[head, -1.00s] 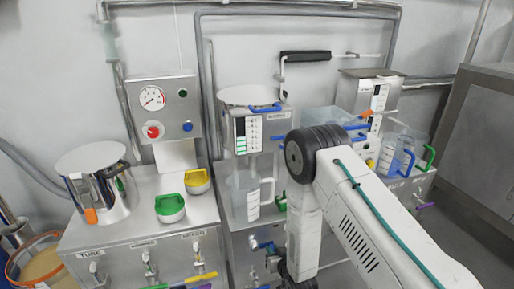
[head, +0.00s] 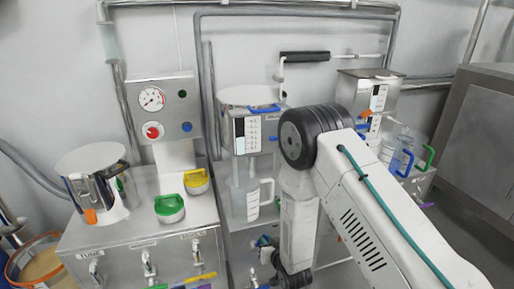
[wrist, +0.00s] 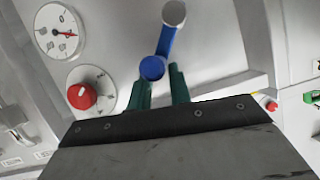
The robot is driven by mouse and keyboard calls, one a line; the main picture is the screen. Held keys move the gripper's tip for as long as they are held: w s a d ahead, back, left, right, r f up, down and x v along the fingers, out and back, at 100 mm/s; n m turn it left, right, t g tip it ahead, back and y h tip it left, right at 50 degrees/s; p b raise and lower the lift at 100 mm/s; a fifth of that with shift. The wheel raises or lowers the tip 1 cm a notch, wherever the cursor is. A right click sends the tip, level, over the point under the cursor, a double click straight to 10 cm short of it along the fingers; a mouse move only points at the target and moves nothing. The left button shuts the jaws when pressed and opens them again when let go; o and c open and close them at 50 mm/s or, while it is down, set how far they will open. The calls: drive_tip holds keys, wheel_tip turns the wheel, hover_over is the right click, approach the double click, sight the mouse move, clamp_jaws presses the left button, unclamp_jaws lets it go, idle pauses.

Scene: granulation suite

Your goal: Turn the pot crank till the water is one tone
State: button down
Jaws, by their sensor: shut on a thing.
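My gripper (wrist: 160,78) has its green fingers shut on a blue-gripped handle (wrist: 160,50) in the wrist view. The handle has a grey round end; I cannot tell what it is joined to. In the head view my arm's forearm hides the gripper. A lidded steel vessel (head: 250,97) with a blue handle stands at the middle station, with a scale panel on its front. A clear jug (head: 250,200) stands below it; its water tone is too small to judge. A steel pot (head: 92,190) with an orange clip stands on the left cabinet.
In the wrist view a gauge (wrist: 58,30) and a red knob (wrist: 82,96) sit left of the fingers. Green (head: 169,206) and yellow (head: 197,181) lidded pots stand on the left cabinet. Jugs with blue and green handles (head: 427,160) stand at the right.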

drive_tip(key=shift+w+a+r, duration=0.15)
drive_tip(key=shift+a+r, duration=0.3)
drive_tip(key=shift+a, duration=0.25)
drive_tip(key=c, duration=1.2)
unclamp_jaws()
drive_tip(key=shift+a+f, duration=0.1)
drive_tip(key=shift+d, duration=0.3)
drive_tip(key=shift+w+d+f, duration=0.1)
